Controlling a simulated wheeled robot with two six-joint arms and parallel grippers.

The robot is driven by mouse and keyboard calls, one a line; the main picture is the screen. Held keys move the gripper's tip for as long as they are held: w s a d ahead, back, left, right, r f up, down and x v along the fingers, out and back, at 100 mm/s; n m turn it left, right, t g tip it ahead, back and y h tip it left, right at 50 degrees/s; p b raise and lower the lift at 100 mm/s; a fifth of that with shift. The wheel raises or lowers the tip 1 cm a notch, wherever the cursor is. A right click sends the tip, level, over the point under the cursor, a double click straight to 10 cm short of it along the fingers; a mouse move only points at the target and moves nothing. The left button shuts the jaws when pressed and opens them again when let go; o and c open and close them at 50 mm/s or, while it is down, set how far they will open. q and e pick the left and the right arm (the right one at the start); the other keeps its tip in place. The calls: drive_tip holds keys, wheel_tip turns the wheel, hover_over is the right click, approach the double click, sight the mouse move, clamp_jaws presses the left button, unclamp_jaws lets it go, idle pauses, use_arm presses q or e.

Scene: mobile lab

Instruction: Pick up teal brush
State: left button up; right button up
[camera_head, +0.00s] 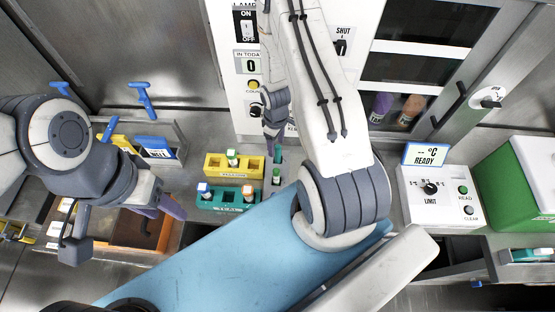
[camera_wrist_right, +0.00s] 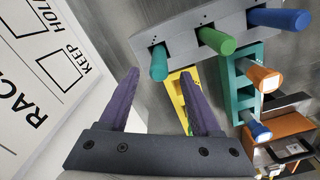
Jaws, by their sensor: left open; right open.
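A teal rod (camera_wrist_right: 159,62), which looks like the teal brush's handle, stands in a grey rack (camera_wrist_right: 185,42) in the right wrist view. In the head view a teal piece (camera_head: 278,155) shows just beside my right gripper (camera_head: 271,146). In the right wrist view my right gripper (camera_wrist_right: 161,80) is open, with purple fingers, and the teal rod's end appears between its fingertips. I cannot tell how far apart they are in depth. The rod's lower part is hidden. My left gripper (camera_head: 166,207) is at the left, above the orange-brown box, away from the rack.
A green rod (camera_wrist_right: 215,40) and a blue rod (camera_wrist_right: 280,18) share the grey rack. A yellow rack (camera_head: 215,162) and a teal rack (camera_head: 207,203) with capped tubes stand left of it. A white panel (camera_head: 245,95) rises close behind my right gripper. A limit box (camera_head: 430,200) stands right.

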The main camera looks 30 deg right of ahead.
sight(278, 154)
drive_tip(key=shift+s+d+f+b, duration=0.1)
drive_tip(key=shift+f+b, duration=1.45)
drive_tip(key=shift+f, duration=0.15)
drive_tip(key=shift+s+d+f+b, duration=0.1)
drive_tip(key=shift+f+b, duration=1.45)
drive_tip(key=shift+f, duration=0.1)
drive_tip(key=shift+r, duration=0.1)
clamp_jaws()
